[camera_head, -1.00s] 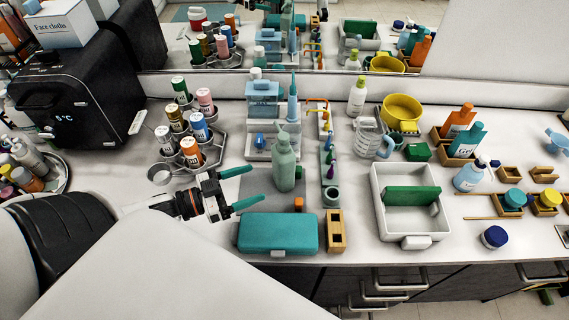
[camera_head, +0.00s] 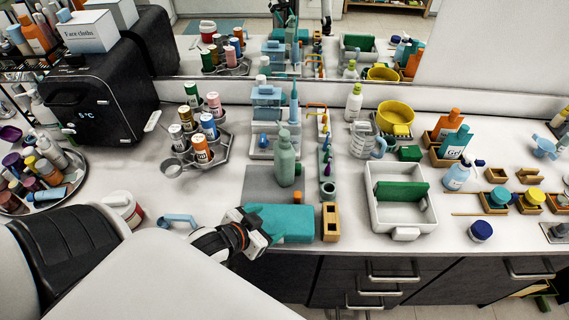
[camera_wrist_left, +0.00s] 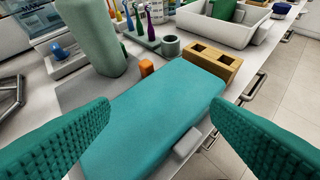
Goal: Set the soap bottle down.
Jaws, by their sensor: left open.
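The soap bottle (camera_head: 285,160) is a sage-green pump bottle. It stands upright on a grey mat (camera_head: 258,184) near the middle of the counter, and its lower body shows in the left wrist view (camera_wrist_left: 88,38). My left gripper (camera_head: 262,222) is open and empty, in front of the bottle and apart from it. In the left wrist view its two teal fingers (camera_wrist_left: 160,130) are spread wide on either side of a teal case (camera_wrist_left: 150,110). The case (camera_head: 290,223) lies flat in front of the mat. My right gripper does not show.
A wooden block with holes (camera_head: 330,222) stands right of the case. A white bin with a green divider (camera_head: 402,220) sits farther right. A rack of cans (camera_head: 200,140) stands left of the mat. The counter's front edge is close to my left gripper.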

